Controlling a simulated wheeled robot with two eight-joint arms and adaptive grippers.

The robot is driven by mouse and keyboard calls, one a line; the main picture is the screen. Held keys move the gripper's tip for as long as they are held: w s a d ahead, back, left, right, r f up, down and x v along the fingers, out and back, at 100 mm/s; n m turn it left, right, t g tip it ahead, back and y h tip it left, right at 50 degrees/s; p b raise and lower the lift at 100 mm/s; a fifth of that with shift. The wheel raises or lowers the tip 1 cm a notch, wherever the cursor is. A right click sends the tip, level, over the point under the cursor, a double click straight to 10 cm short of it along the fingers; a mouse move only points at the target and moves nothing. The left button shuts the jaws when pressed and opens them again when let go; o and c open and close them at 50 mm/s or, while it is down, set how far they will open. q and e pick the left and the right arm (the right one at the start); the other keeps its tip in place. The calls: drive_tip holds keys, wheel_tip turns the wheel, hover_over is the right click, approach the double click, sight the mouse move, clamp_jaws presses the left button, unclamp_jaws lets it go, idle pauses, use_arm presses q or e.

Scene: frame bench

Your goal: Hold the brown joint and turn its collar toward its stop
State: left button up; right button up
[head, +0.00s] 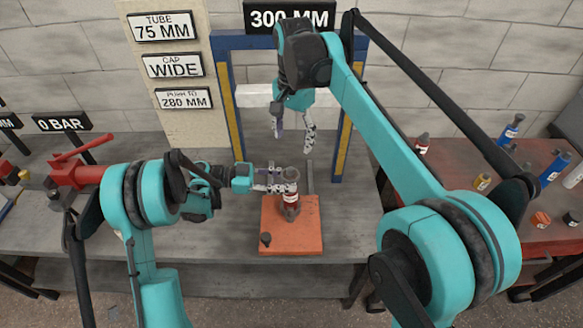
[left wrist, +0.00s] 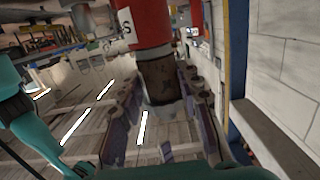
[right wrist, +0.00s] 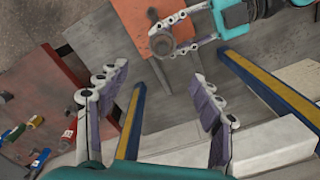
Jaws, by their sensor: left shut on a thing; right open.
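The brown joint (head: 291,212) stands upright on an orange-red board (head: 275,240). Its red collar (head: 291,198) carries a white label. My left gripper (head: 277,181) reaches in from the left and is shut on the joint. In the left wrist view the brown body (left wrist: 160,78) sits between the fingers, with the red collar (left wrist: 140,22) next to it. My right gripper (head: 295,138) is open and empty, above and behind the joint. In the right wrist view the joint's round end (right wrist: 162,42) shows between the left fingers; the right fingertips are apart from it. The stop cannot be made out.
A blue and yellow frame (head: 232,110) stands behind the joint, with a white bar (head: 255,96) across it. A red valve-like tool (head: 75,172) lies at the left. A red table (head: 500,205) at the right holds several bottles and parts.

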wheel_tip(320, 180, down, 12)
drive_tip(key=shift+w+a+f, duration=0.1)
drive_tip(key=shift+a, duration=0.05)
idle(0.4)
drive_tip(key=c, duration=1.2)
